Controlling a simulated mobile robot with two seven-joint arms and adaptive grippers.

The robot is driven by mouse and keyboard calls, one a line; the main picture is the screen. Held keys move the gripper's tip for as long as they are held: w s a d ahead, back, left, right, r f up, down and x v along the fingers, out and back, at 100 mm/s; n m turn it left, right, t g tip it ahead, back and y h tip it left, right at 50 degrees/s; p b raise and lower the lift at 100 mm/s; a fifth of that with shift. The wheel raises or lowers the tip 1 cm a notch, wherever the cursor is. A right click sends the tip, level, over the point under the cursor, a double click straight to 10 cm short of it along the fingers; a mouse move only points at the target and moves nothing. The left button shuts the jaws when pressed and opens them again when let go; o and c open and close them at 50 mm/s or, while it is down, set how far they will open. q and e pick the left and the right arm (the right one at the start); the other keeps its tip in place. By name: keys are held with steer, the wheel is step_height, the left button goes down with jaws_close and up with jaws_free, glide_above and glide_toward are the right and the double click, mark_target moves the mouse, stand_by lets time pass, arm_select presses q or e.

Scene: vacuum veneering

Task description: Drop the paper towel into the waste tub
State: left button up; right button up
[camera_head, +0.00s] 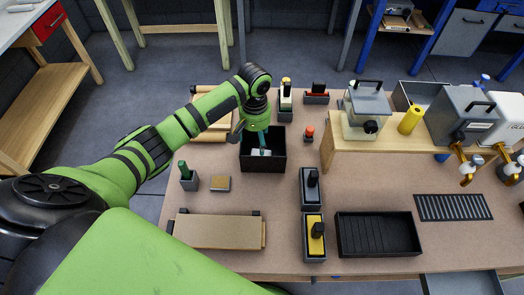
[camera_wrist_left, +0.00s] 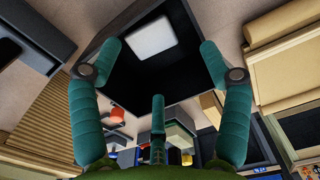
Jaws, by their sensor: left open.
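The waste tub (camera_head: 263,165) is a black open box near the middle of the table; its dark inside fills the upper middle of the left wrist view (camera_wrist_left: 150,82). The paper towel is a white folded square (camera_wrist_left: 152,39) inside the tub, apart from my fingers. In the head view a white bit of it (camera_head: 257,153) shows beneath the fingers. My left gripper (camera_head: 264,141) points down over the tub. Its teal fingers are spread open and empty in the left wrist view (camera_wrist_left: 162,62). My right gripper is not in view.
A small block with a green-handled tool (camera_head: 188,178) and a tan pad (camera_head: 220,184) lie left of the tub. Grey holders (camera_head: 311,187) stand at its right, a red-topped item (camera_head: 309,133) nearby. Boards (camera_head: 218,231) and a black tray (camera_head: 377,234) lie in front.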

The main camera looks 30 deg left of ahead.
arm_select(q)
step_height(320, 180, up, 12)
steer(key=shift+f, duration=0.2)
stand_by(0.5)
